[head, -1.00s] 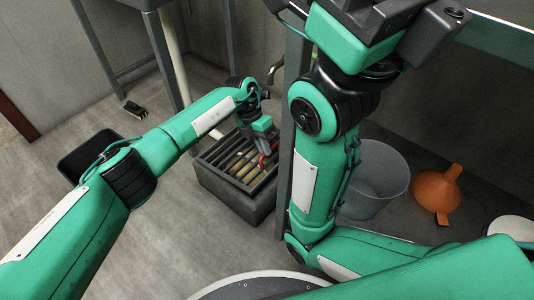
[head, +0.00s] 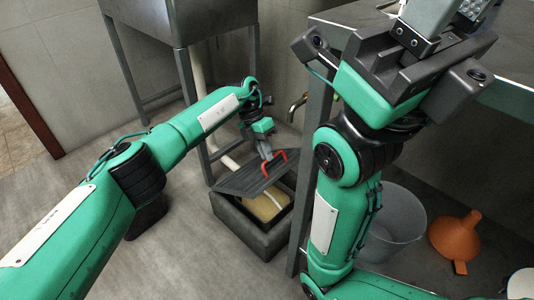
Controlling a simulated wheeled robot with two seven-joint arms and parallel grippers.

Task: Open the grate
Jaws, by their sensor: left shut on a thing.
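My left gripper (head: 268,155) is shut on the red handle. Below the lifted grate, the pit's opening shows a pale yellow thing (head: 262,206) inside. My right gripper (head: 410,45) is high at the upper right, away from the grate; its fingertips are partly cut off, so I cannot tell its opening.
A steel sink stand (head: 185,22) with legs is behind the pit. A pale pipe (head: 198,80) runs down beside it. A clear bucket (head: 398,222) and an orange funnel (head: 456,238) are at the right, under a counter. The floor at front left is open.

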